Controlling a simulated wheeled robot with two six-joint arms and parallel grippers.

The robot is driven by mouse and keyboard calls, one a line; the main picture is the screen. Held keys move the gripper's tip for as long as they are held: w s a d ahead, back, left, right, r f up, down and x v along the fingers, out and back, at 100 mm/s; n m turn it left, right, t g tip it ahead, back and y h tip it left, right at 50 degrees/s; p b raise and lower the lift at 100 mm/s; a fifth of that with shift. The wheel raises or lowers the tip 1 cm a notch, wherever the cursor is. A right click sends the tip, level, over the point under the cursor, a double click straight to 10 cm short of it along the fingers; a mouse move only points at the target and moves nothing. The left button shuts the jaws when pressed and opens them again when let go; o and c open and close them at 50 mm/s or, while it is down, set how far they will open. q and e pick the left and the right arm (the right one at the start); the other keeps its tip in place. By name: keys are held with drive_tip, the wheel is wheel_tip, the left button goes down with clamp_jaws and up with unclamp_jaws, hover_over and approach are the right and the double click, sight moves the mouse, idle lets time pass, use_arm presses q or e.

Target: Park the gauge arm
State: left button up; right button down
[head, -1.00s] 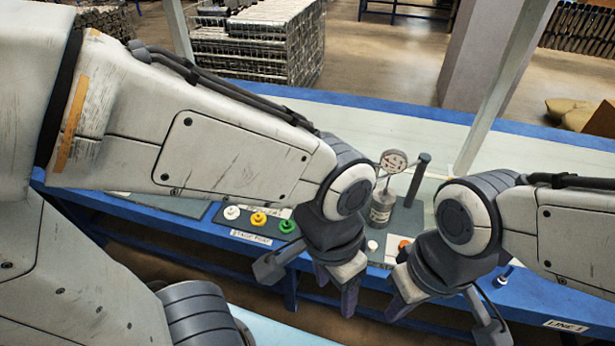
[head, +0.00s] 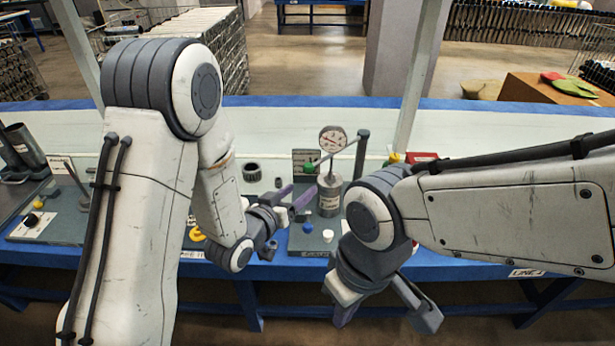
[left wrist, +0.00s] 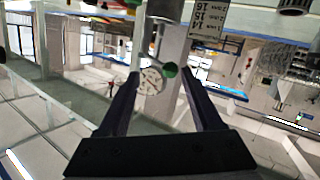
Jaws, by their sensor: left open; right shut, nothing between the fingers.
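The gauge arm is a grey bar (head: 342,153) reaching left from a dark upright post (head: 361,154) and ending in a green ball knob (head: 309,168). A round dial gauge (head: 333,139) stands with it above a grey labelled cylinder (head: 329,195). My left gripper (head: 296,198) is open, its purple fingers pointing at the knob from the lower left. No contact is clear. My right gripper (head: 344,316) is shut and empty, low in front of the bench.
A white button (head: 328,236) and a blue button (head: 307,228) sit in front of the cylinder. A dark ring-shaped part (head: 252,172) lies left of it. A red box (head: 421,157) stands behind my right arm. Dark tubes (head: 24,146) stand at far left.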

sight(305, 170)
use_arm(q)
drive_tip(key=w+t+b, duration=0.1)
drive_tip(key=w, duration=0.2)
drive_tip(key=w+d+n+b, duration=0.1)
drive_tip(key=w, duration=0.2)
drive_tip(key=w+d+t, duration=0.1)
drive_tip(key=w, duration=0.2)
drive_tip(key=shift+w+d+f+t+h+b, duration=0.1)
drive_tip(key=shift+w+d+t+h+b, duration=0.2)
drive_tip(key=shift+h+b, duration=0.1)
drive_tip(key=shift+s, duration=0.1)
drive_tip(key=c, duration=1)
drive_tip(key=shift+a, duration=0.1)
clamp_jaws()
drive_tip(key=shift+a+n, duration=0.1)
drive_tip(key=shift+n, duration=0.2)
